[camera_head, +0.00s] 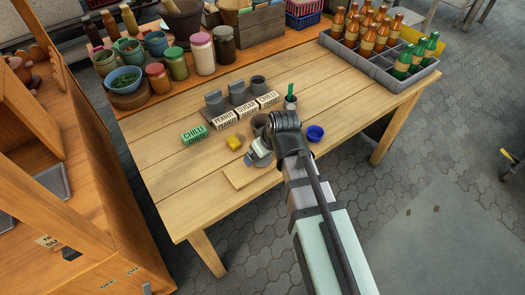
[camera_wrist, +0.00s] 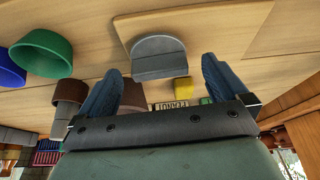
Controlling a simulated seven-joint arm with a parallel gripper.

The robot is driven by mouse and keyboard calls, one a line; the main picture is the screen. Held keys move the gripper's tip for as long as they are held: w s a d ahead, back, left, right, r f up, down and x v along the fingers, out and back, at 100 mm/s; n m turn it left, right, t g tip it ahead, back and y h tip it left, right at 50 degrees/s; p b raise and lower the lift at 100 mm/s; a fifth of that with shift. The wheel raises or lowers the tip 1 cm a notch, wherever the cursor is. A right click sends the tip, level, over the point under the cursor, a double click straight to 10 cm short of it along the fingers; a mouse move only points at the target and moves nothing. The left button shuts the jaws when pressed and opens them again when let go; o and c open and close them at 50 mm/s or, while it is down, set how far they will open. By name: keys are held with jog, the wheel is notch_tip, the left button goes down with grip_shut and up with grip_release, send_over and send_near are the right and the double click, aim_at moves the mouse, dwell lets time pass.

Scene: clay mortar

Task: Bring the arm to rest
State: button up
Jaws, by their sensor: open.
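My gripper (camera_head: 258,154) is over the near part of the wooden table (camera_head: 180,170), above a thin wooden board (camera_head: 236,180). In the wrist view my gripper (camera_wrist: 161,72) shows two blue-grey fingers spread apart with nothing clasped between them. A grey round-topped piece (camera_wrist: 158,57) lies beyond the fingertips at the board's edge; whether they touch is unclear. A brown clay vessel (camera_head: 259,121), perhaps the mortar, stands behind my gripper, partly hidden by my arm.
Jars (camera_head: 202,53) and a bottle crate (camera_head: 372,68) fill the back. The table's left front is clear.

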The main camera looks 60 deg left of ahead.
jog(key=shift+r, duration=0.1)
jog(key=shift+r, duration=3.35)
jog(key=shift+r, duration=0.1)
notch_tip(320, 180, up, 5)
jog(key=shift+f, duration=0.1)
jog(key=shift+c, duration=0.5)
jog(key=c, duration=1.6)
